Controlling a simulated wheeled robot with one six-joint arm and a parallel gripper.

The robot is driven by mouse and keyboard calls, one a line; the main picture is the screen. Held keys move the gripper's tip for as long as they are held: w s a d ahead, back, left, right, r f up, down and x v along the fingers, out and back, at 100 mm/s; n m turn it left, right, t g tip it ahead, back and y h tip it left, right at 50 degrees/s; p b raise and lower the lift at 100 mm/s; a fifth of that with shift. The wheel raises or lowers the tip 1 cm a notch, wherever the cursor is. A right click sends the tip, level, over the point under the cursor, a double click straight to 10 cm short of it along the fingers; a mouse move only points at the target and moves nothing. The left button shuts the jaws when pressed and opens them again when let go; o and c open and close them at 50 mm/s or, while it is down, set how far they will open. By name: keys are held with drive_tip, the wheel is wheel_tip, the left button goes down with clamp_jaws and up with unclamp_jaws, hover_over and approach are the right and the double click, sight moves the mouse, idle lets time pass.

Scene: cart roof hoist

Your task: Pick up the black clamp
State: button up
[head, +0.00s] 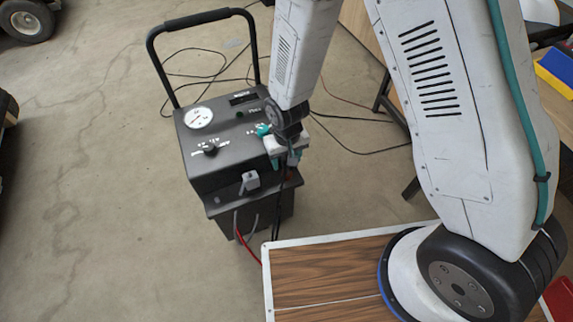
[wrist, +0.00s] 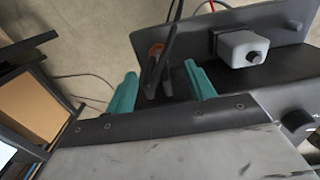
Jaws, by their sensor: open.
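My gripper (head: 286,152) is over the right front edge of the dark cart, by its ledge. In the wrist view its two teal fingers (wrist: 162,88) are apart. A dark, narrow thing that looks like the black clamp (wrist: 161,66) shows between and just beyond the fingers, with a black cable running up from it. A reddish-brown part (wrist: 155,52) shows beside it. I cannot tell whether either finger touches the clamp. In the head view my gripper and wrist hide most of the clamp.
The cart (head: 222,168) has a round gauge (head: 198,117), a knob and a tall black handle (head: 203,17). A grey block (head: 250,181) sits on its front, left of my gripper; it also shows in the wrist view (wrist: 242,48). Black and red cables hang nearby. Floor left of the cart is clear.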

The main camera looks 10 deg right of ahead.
drive_tip(key=f, duration=0.4)
drive_tip(key=shift+w+d, duration=0.1)
drive_tip(key=shift+w, duration=0.1)
clamp_jaws()
